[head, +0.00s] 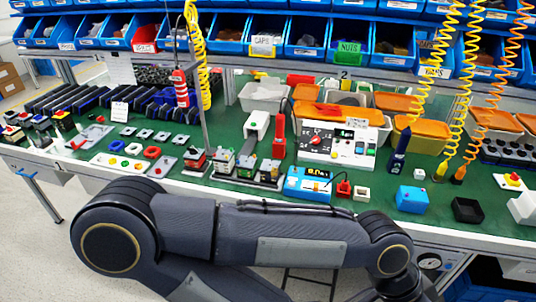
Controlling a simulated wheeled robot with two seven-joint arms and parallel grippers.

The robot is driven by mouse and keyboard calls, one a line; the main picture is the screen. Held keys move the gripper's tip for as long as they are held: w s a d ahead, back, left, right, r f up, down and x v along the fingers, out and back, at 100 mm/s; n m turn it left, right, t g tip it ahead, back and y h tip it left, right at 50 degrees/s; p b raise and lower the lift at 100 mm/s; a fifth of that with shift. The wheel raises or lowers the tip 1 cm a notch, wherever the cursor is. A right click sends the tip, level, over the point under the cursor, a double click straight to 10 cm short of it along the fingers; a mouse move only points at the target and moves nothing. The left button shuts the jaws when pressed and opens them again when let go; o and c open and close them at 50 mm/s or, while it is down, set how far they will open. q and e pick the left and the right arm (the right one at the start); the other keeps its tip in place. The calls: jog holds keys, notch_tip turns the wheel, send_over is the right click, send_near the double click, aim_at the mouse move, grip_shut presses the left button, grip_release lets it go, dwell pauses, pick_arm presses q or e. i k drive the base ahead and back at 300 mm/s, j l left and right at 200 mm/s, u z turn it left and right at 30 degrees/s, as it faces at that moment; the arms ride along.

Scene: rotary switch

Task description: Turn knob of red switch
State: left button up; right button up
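A small red block (344,188), which looks like the red switch, stands near the front edge of the green workbench (283,204), just right of a blue meter with a lit display (307,182). Its knob is too small to make out clearly. A small white block (361,194) stands just right of it. One of my dark arms crosses the bottom of the head view, in front of the bench edge. Neither gripper is in view, so what they hold cannot be told.
A white control panel (347,146) with a red knob stands behind. A blue box (412,199) and a black tray (467,210) lie to the right. Coiled yellow cables (463,100) hang at the right. Blue bins (305,37) line the back.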

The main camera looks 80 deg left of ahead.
aim_at(194, 151)
jog(key=u, duration=3.5)
jog(key=i+j+z, duration=0.2)
jog(key=i+j, duration=0.1)
